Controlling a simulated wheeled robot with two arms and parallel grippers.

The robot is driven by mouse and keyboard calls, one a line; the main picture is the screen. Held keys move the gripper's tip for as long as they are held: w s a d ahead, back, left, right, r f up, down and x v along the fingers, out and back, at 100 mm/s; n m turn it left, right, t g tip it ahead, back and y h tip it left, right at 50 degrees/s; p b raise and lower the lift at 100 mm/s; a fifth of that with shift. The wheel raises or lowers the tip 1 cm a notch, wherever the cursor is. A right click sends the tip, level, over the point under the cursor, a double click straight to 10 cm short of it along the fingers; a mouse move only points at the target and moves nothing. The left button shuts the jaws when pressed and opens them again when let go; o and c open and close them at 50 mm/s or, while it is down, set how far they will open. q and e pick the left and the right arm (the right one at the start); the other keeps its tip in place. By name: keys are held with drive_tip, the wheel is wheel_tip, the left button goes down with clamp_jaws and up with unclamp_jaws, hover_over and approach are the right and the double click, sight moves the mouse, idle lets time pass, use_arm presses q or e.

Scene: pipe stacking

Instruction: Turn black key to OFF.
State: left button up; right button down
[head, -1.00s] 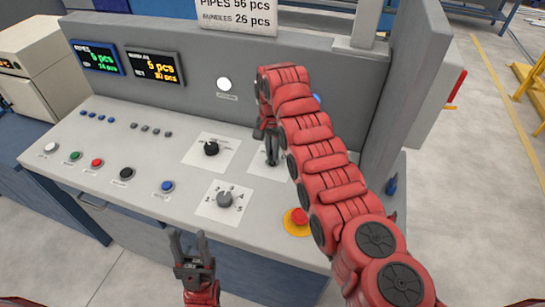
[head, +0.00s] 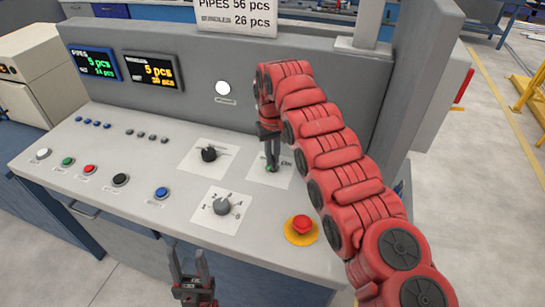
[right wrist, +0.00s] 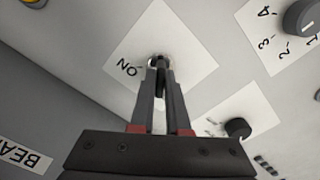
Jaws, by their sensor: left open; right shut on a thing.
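The black key is mostly hidden between the fingertips of my right gripper (head: 271,168). It sits in a switch on a white square plate (right wrist: 188,42) marked ON. In the right wrist view, my right gripper (right wrist: 160,68) points at this switch, with its fingers shut on the key. The ON mark is left of the fingertips there. Any OFF mark is hidden or cannot be read. My left gripper (head: 187,260) is open and empty, low in the head view in front of the console's front edge, away from the key.
The grey console (head: 110,150) carries a black selector knob (head: 209,154), a numbered grey dial (head: 222,207), a red emergency button (head: 302,225) and several coloured push buttons. A back panel with two displays (head: 147,71) rises behind. An upright grey wall stands right of my right arm.

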drive_tip(key=shift+n, duration=0.6)
drive_tip(key=c, duration=0.9)
unclamp_jaws()
drive_tip(key=shift+r, duration=0.1)
drive_tip(key=shift+r, duration=0.3)
wheel_tip(320, 180, up, 4)
drive_tip(key=shift+a+f+p, duration=0.1)
drive_tip(key=shift+f+p, duration=0.05)
drive_tip(key=shift+p, duration=0.55)
wheel_tip(320, 180, up, 13)
drive_tip(key=p, duration=1.2)
drive_tip(key=shift+p, duration=0.35)
